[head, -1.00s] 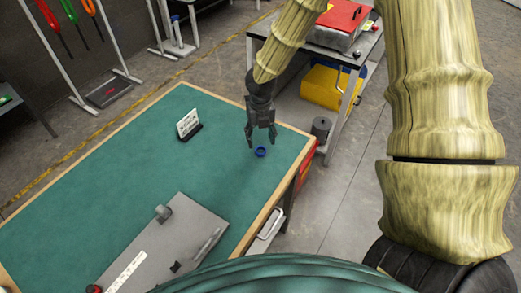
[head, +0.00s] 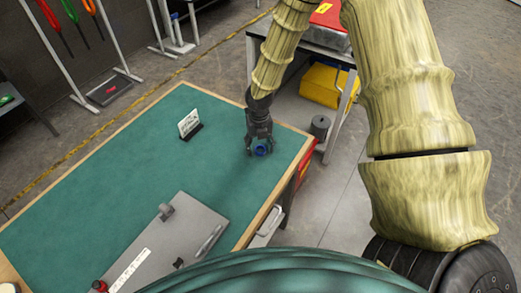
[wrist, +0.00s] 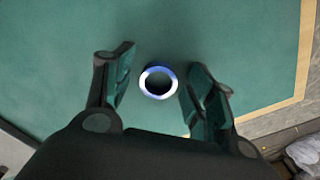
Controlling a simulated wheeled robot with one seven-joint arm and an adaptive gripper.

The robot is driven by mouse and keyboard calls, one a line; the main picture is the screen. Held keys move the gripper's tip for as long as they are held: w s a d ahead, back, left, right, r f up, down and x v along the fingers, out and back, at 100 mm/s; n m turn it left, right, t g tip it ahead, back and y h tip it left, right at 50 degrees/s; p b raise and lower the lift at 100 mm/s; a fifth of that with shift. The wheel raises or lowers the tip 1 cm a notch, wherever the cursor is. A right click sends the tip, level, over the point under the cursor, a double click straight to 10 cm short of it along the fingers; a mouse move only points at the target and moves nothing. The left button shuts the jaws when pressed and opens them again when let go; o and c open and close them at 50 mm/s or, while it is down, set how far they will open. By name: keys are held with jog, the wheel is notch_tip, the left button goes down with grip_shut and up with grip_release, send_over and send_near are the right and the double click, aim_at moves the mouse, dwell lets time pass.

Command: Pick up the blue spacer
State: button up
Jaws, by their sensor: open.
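The blue spacer (head: 262,149) is a small ring lying on the green table top (head: 120,180), toward its far right corner. In the wrist view the spacer (wrist: 159,71) shows as a blue ring with a bright, whitish glare on its rim. My gripper (head: 260,150) points down at the spacer. In the wrist view my gripper (wrist: 158,85) is open, with one finger on each side of the ring and a gap on both sides. The fingers hold nothing. How high the fingertips are above the table is hard to tell.
A small white sign (head: 189,123) on a dark base stands left of my gripper. A grey panel (head: 170,245) with fittings lies on the near part of the table. A dark cylinder (head: 320,126) stands beyond the right edge. The table around the spacer is clear.

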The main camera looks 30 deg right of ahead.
jog(key=c, duration=0.8)
jog(key=shift+r, duration=0.15)
